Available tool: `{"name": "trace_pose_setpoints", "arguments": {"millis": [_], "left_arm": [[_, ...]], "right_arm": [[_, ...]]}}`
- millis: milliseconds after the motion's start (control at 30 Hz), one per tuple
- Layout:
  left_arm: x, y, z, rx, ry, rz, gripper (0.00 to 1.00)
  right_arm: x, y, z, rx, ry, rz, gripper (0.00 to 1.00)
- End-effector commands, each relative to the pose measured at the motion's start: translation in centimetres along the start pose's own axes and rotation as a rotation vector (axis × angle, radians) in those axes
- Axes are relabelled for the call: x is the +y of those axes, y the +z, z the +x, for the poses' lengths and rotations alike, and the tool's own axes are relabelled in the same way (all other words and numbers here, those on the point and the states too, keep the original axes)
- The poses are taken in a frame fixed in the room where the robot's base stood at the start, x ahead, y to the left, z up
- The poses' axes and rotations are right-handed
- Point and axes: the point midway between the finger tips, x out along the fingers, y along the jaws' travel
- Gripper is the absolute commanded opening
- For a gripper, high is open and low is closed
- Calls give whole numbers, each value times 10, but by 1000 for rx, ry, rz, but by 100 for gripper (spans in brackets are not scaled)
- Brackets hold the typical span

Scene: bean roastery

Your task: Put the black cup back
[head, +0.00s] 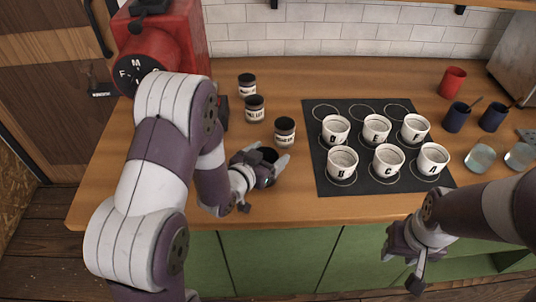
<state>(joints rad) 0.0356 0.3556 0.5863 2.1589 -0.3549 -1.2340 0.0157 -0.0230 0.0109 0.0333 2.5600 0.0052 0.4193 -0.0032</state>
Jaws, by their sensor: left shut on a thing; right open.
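My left gripper (263,167) is over the wooden counter, left of the black mat (310,150). It is shut on a dark, round-topped thing, which looks like the black cup (268,154); the fingers hide most of it, and I cannot tell whether it touches the counter. My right gripper (408,252) is open and empty, low in front of the green cabinet fronts. The mat has printed rings; several white lettered cups (389,160) stand on it in two rows, and the back row of rings is bare.
Dark-lidded labelled jars (284,132) stand just behind my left gripper. A red cup (453,80), dark blue cups (457,117) and clear glasses (480,158) stand right of the mat. A red machine (165,55) is at the back left. Counter between jars and mat is narrow.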

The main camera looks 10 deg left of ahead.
Motion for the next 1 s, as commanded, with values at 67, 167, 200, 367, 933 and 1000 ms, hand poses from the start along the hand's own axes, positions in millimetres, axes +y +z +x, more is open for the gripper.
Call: {"name": "trace_pose_setpoints", "arguments": {"millis": [67, 167, 200, 367, 933, 1000], "left_arm": [[0, 2, 1, 1, 0, 0, 39], [0, 3, 1, 0, 0, 0, 88], [0, 3, 1, 0, 0, 0, 100], [0, 3, 1, 0, 0, 0, 100], [-1, 0, -92, 1, -5, -1, 100], [-2, -1, -104, 1, -5, 0, 100]], "right_arm": [[0, 0, 3, 0, 0, 0, 43], [0, 0, 4, 0, 0, 0, 43], [0, 0, 3, 0, 0, 0, 43], [0, 0, 3, 0, 0, 0, 43], [0, 0, 4, 0, 0, 0, 43], [0, 0, 4, 0, 0, 0, 43]]}}
